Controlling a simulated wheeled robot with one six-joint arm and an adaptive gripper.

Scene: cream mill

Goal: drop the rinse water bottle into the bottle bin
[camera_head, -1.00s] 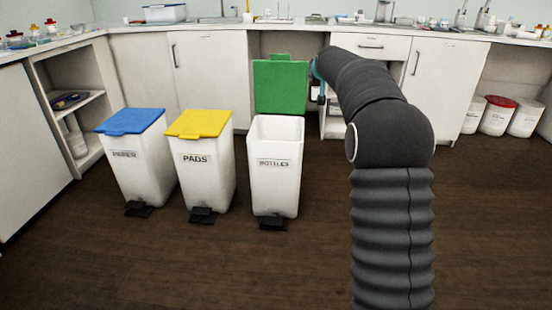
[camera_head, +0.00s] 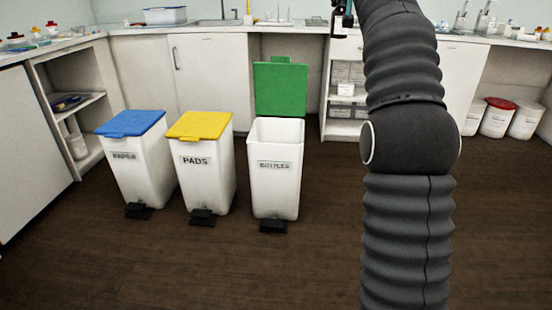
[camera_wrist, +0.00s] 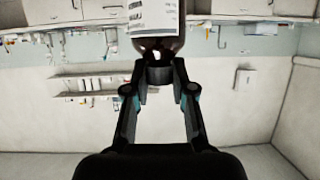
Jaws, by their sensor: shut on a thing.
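A brown bottle (camera_wrist: 155,18) with a white printed label stands out from my fingertips at the top of the wrist view, and its far end is cut off by the picture edge. My gripper (camera_wrist: 160,72) is shut on it at the near end.
The PADS bin (camera_head: 206,185) with a shut yellow lid and the PAPER bin (camera_head: 140,180) with a shut blue lid stand to the left. Counters run behind. White tubs (camera_head: 498,117) stand at the right. The floor in front is clear.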

